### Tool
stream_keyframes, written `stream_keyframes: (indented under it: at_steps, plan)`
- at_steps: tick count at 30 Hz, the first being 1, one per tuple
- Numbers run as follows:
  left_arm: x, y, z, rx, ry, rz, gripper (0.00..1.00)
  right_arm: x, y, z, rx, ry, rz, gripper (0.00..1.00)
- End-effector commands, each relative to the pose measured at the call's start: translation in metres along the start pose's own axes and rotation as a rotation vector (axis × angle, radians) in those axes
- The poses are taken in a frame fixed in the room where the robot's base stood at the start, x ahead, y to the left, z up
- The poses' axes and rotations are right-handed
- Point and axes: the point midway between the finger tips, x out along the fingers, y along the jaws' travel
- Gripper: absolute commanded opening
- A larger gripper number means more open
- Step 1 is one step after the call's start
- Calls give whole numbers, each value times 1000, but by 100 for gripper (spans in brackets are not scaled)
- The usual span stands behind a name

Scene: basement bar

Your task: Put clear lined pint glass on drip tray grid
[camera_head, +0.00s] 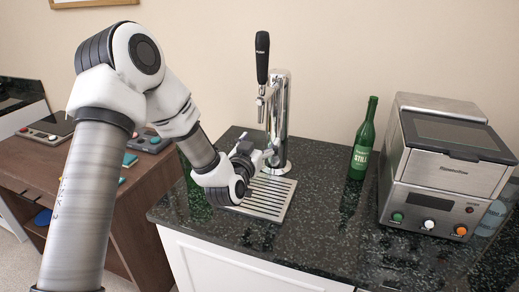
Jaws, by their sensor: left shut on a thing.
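The drip tray grid (268,199) is a slotted metal plate lying on the dark speckled counter, in front of the chrome tap column (281,120). My left arm reaches in from the left, and my left gripper (266,157) is over the back left part of the tray, close to the column. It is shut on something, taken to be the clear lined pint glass. The glass itself cannot be made out; the wrist and gripper block the view there. Whether it touches the grid cannot be told. My right gripper is out of view.
The tap has a tall black handle (262,57) above the gripper. A green bottle (362,140) and a steel appliance with knobs (440,165) stand to the right. A brown cabinet (125,205) with game consoles is at left. The front counter is clear.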

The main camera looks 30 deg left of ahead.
Motion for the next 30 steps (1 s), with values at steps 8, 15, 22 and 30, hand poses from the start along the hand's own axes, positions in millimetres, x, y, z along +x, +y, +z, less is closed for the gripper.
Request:
stream_keyframes:
  at_steps: [8,15,22,30]
  plan:
    - [2,-1,35,1,-2,1,13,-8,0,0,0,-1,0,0]
    - [2,-1,38,0,0,0,13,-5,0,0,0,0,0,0]
    - [2,-1,40,0,-1,0,100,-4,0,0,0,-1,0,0]
    - [2,-1,38,0,-1,0,100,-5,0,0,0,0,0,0]
